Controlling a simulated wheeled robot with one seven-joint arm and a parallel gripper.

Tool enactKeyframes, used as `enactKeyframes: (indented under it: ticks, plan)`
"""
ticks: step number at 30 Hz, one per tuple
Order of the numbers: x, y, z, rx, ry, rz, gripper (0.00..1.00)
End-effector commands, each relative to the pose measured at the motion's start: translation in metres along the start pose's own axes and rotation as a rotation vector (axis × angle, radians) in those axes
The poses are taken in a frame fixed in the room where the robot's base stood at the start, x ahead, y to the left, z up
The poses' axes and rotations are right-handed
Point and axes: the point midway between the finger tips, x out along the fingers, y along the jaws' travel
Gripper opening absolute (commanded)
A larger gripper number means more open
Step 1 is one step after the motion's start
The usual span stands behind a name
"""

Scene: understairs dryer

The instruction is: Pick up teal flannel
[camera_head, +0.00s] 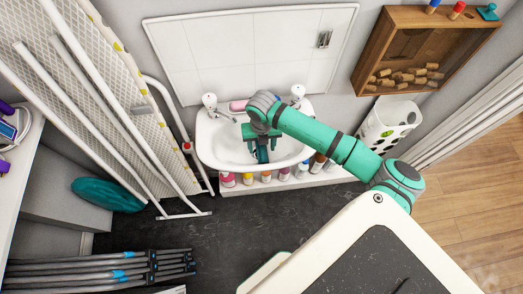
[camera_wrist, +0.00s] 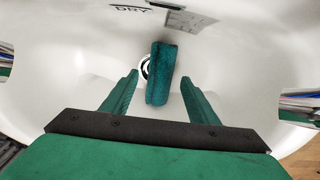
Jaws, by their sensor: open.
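The teal flannel (camera_wrist: 160,78) lies as a folded or rolled strip in the white sink basin (camera_wrist: 80,45), partly over the round drain. In the head view the flannel (camera_head: 262,154) shows as a small dark teal patch below my gripper, mostly hidden by it. My gripper (camera_wrist: 160,98) is over the basin with its two green fingers apart, one on each side of the flannel's near end. Nothing is held. I cannot tell how far the fingertips are above the basin floor. My gripper also shows in the head view (camera_head: 262,148).
Several bottles (camera_head: 266,177) line the shelf below. An ironing board (camera_head: 95,90) leans left. A wooden box with corks (camera_head: 420,45) and a white holed bin (camera_head: 388,122) are right.

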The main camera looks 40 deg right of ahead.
Motion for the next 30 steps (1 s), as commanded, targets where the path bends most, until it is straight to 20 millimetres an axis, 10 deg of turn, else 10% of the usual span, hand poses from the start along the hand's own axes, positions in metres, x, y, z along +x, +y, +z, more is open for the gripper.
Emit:
enactKeyframes:
  ticks: [11, 17, 30]
  plan:
    - [0.023, -0.001, 0.0, 0.001, 0.0, 0.0, 0.54]
    - [0.023, -0.001, 0.0, 0.001, 0.0, 0.0, 0.13]
    - [0.01, -0.001, 0.001, 0.0, -0.003, -0.001, 0.08]
